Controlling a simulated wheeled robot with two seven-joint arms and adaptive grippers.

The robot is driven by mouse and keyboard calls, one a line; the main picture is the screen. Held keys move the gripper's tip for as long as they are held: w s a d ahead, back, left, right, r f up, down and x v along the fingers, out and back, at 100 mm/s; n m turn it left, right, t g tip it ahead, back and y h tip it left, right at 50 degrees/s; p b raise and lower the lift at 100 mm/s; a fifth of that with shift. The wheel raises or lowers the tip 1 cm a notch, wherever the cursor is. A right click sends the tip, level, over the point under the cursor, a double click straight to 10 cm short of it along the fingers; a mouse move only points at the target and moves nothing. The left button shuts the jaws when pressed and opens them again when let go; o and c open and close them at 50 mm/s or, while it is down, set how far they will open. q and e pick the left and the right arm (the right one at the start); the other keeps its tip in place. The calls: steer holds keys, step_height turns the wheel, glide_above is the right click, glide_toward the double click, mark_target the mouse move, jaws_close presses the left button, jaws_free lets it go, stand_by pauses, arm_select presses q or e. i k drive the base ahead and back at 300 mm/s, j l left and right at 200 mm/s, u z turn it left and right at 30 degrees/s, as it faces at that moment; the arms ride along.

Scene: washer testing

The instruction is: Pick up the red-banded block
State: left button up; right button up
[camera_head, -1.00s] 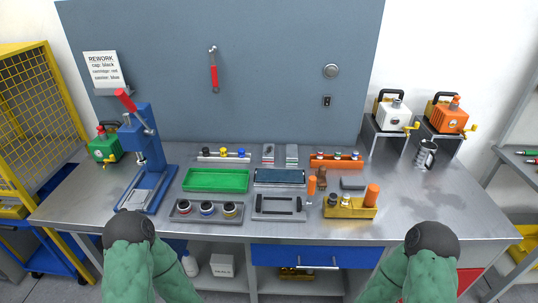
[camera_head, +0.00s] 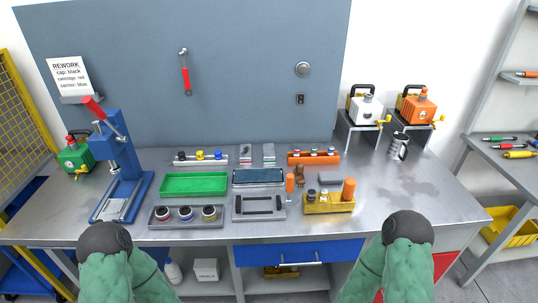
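A grey tray (camera_head: 152,223) at the front left of the bench holds three short round pieces in a row. The left one (camera_head: 162,214) has a reddish ring, the middle one (camera_head: 185,213) a blue ring and the right one (camera_head: 209,213) a yellow ring. At the back, a small grey block (camera_head: 245,153) shows a little red, and a similar one (camera_head: 268,153) beside it looks greenish. I cannot tell for sure which piece is the red-banded block. My two green arms show at the bottom edge; neither gripper is in view.
A blue press (camera_head: 122,165) with a red handle stands at the left. The bench's right side (camera_head: 420,195) is mostly clear.

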mark_target(244, 156)
steer(key=i+u, duration=0.2)
steer(key=u, duration=0.15)
steer(key=i+l+u, duration=0.15)
steer(key=u, duration=0.2)
steer(key=i+l+u, duration=0.2)
steer(key=u, duration=0.15)
